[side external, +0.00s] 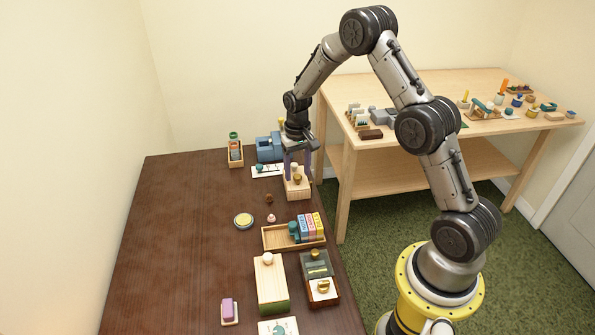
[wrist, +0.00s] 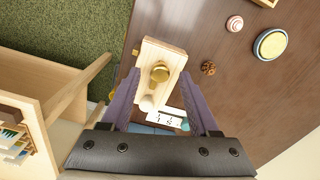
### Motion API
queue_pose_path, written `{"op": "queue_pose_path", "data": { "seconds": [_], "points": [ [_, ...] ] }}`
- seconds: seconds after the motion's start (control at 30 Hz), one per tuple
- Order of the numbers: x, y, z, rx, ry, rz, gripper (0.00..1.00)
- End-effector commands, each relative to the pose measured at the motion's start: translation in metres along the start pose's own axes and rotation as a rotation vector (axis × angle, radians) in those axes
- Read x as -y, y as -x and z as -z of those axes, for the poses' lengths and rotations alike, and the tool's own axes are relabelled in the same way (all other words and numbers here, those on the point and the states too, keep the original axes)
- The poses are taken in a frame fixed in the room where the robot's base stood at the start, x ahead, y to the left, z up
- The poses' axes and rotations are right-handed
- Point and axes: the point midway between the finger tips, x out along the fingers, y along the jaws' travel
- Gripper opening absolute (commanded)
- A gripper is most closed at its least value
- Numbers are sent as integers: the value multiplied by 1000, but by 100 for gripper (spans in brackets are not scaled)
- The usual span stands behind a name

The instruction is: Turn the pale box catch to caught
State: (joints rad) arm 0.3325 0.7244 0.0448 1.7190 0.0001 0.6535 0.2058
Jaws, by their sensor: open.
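A small pale wooden box (side external: 298,190) stands near the table's right edge, below my gripper (side external: 298,168). A round brass catch or knob (wrist: 160,72) sits on its top, and a smaller brass piece shows at the box's left side in the wrist view. My gripper is open, pointing down, with its purple fingers on either side of the box's top in the wrist view. Whether either finger touches the catch, I cannot tell. The catch's turned position is not clear.
A tray with coloured blocks (side external: 267,243), a larger pale box with a green base (side external: 270,290) and a dark box (side external: 333,297) stand nearer the camera. A yellow dish (side external: 243,220) lies left. A blue device (side external: 268,148) stands behind. The table's left side is clear.

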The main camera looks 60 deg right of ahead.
Motion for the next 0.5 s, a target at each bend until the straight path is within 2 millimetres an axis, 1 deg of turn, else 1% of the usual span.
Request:
{"op": "queue_pose_path", "data": {
  "seconds": [0.1,0.37,0.47,0.5],
  "points": [
    [0,-5,0,1,0,0,62],
    [0,-6,0,0,0,0,62],
    [0,-6,0,0,0,0,45],
    [0,-6,0,0,0,0,38]
  ]
}}
